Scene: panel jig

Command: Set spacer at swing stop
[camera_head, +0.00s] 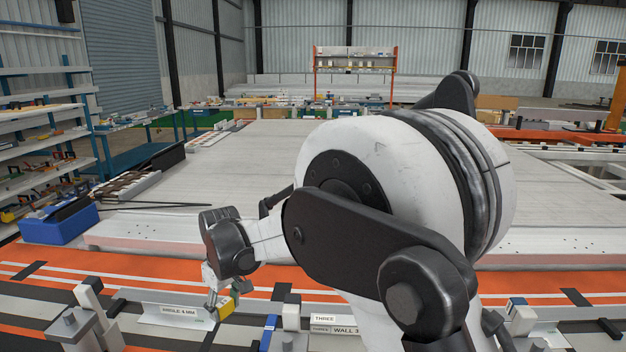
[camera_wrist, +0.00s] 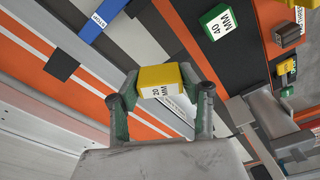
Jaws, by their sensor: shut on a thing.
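My gripper (camera_wrist: 159,92) is shut on a yellow spacer block (camera_wrist: 160,76) labelled "20 MM" in the wrist view. The spacer sits between the two fingertips. In the head view my gripper (camera_head: 216,296) hangs low over the front strip, with the yellow spacer (camera_head: 226,309) at its tip. A blue block (camera_wrist: 103,20) with lettering that looks like "STOP" lies at the upper left of the wrist view, apart from the spacer. A blue piece (camera_head: 268,330) stands right of my gripper in the head view; I cannot tell if it is the same.
A green block (camera_wrist: 217,32) labelled "40 MM" lies at upper right on a dark strip, near a brown block (camera_wrist: 290,34) and another yellow block (camera_wrist: 286,66). A label plate (camera_head: 178,312), white posts (camera_head: 89,296) and a blue bin (camera_head: 60,222) stand around the front strip.

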